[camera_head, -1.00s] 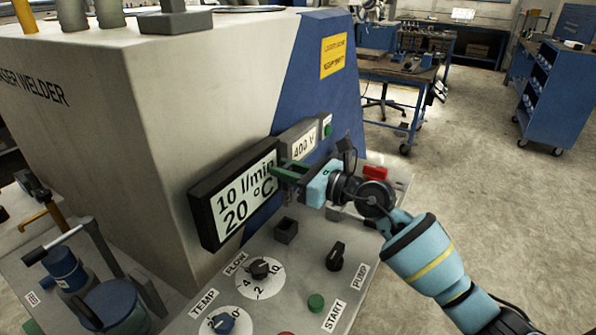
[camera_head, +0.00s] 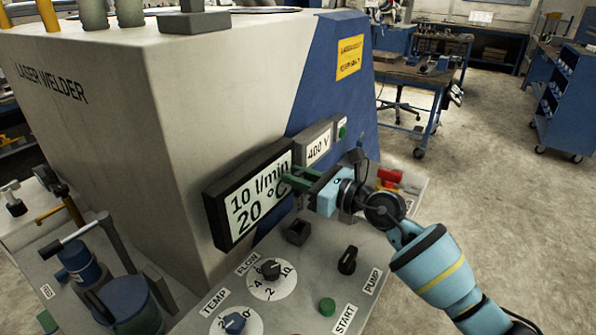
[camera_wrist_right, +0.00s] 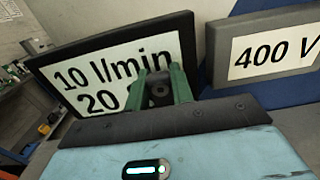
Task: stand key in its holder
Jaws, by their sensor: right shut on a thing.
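My right gripper (camera_head: 295,183) reaches in from the right, its green fingers in front of the display's right edge. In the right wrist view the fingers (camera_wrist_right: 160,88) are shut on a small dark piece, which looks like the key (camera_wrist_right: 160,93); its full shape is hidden. In the head view I cannot make the key out. A small black open-topped square socket (camera_head: 298,232), which looks like the holder, stands on the grey panel below the fingers and apart from them. My left gripper is not in view.
The display (camera_head: 248,195) is close behind the fingers, with the 400 V display (camera_head: 318,148) beside it. The FLOW knob (camera_head: 271,269), TEMP knob (camera_head: 235,322), PUMP switch (camera_head: 348,260) and green START button (camera_head: 327,306) are on the panel. A red part (camera_head: 390,177) sits behind my wrist.

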